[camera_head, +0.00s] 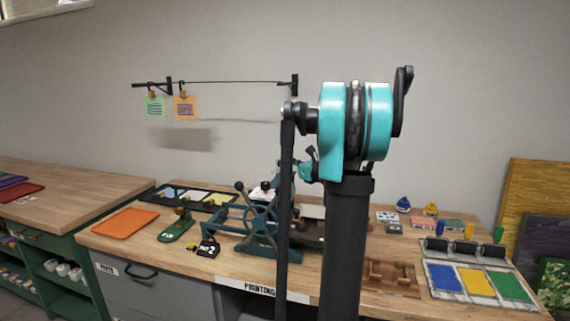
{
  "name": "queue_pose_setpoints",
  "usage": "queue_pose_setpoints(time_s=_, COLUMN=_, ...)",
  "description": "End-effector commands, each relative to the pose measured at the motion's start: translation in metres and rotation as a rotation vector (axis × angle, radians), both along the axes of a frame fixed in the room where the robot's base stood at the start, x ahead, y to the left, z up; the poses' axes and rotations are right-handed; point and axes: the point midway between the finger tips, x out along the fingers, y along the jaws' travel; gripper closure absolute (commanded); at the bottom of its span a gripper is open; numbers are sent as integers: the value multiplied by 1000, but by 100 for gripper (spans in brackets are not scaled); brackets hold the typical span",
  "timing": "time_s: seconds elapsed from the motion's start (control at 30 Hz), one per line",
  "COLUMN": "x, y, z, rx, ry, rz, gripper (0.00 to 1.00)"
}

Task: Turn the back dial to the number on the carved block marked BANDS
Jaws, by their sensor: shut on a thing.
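A blue-green press (258,219) with a spoked hand wheel and a ball-ended lever stands in the middle of the bench. My gripper (274,190) is low over the top of the press, small and partly hidden behind my own arm link. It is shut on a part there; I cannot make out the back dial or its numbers. A black block (208,248) with white lettering, seemingly with a 2, lies at the front left of the press. I cannot read BANDS on any block. A green print (154,107) with wavy bands hangs from the wall line.
An orange print (186,108) hangs beside the green one. An orange tray (125,223) and a green tool (178,226) are left of the press. A wooden rack (389,278) and a panel of coloured pads (431,287) are right. My arm blocks the middle.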

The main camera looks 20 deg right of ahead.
Motion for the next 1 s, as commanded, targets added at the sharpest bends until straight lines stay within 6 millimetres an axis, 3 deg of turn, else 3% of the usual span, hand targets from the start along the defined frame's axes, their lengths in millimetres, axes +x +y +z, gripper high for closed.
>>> queue_pose_setpoints(time_s=0.5, x=-1, y=2, z=0, rx=0, ry=0, rz=-372, gripper=100)
queue_pose_setpoints(time_s=1.0, x=0, y=0, z=0, rx=0, ry=0, rz=-470, gripper=100)
